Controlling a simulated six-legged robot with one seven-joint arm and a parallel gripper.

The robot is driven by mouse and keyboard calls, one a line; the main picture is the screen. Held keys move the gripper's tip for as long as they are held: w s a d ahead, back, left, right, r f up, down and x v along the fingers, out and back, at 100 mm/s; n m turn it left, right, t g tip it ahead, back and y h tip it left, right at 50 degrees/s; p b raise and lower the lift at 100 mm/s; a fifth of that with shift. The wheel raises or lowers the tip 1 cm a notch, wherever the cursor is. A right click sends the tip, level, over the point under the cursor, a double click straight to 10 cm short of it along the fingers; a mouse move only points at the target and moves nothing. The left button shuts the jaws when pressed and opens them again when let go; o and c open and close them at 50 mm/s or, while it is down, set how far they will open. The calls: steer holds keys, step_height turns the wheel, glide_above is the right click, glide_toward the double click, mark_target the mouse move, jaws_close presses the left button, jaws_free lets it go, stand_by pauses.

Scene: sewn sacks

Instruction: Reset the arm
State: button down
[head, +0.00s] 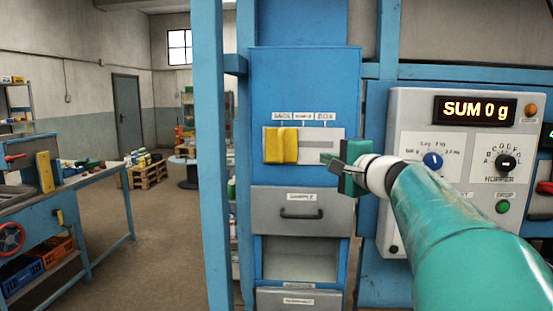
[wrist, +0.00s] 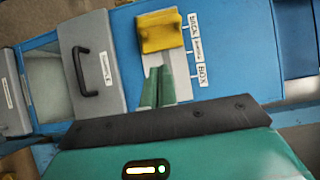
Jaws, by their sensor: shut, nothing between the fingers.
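My gripper (head: 333,160) is at the end of my teal arm, in front of the blue cabinet (head: 304,90) in the head view. Its green fingers are shut and empty, and they also show in the wrist view (wrist: 157,90). A yellow slider handle (head: 281,145) sits at the left end of its grey slot plate, under the label that seems to read SACK. The fingertips are to the right of the handle, apart from it. The handle also shows in the wrist view (wrist: 160,32), beyond the fingertips.
A grey drawer (head: 302,211) with a dark handle is below the slider, above an open compartment (head: 299,260). A control panel (head: 408,115) reading SUM 0 g stands at the right, behind my arm. A blue post (head: 210,150) rises left of the cabinet. A workbench (head: 90,180) stands far left.

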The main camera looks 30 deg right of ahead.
steer(key=s+a+f+n+g+y, duration=0.1)
steer(key=s+a+f+n+g, duration=0.15)
steer(key=a+f, duration=0.35)
steer(key=s+a+f+n+g+y, duration=0.15)
steer(key=a+f+n, duration=0.25)
steer(key=a, duration=0.4)
steer(key=s+a+f+n+g+y, duration=0.25)
steer(key=a+f, duration=0.25)
steer(key=a, duration=0.3)
steer(key=s+a+f+n+g+h, duration=0.2)
steer(key=s+f+n+g, duration=0.1)
steer(key=s+f, duration=0.3)
steer(key=s+a+f+n+g+h, duration=0.3)
steer(key=s+f+n, duration=0.3)
steer(key=f, duration=0.3)
steer(key=shift+s+a+f, duration=0.25)
steer(key=shift+s+f, duration=0.1)
steer(key=shift+s, duration=0.4)
steer(key=shift+d, duration=0.2)
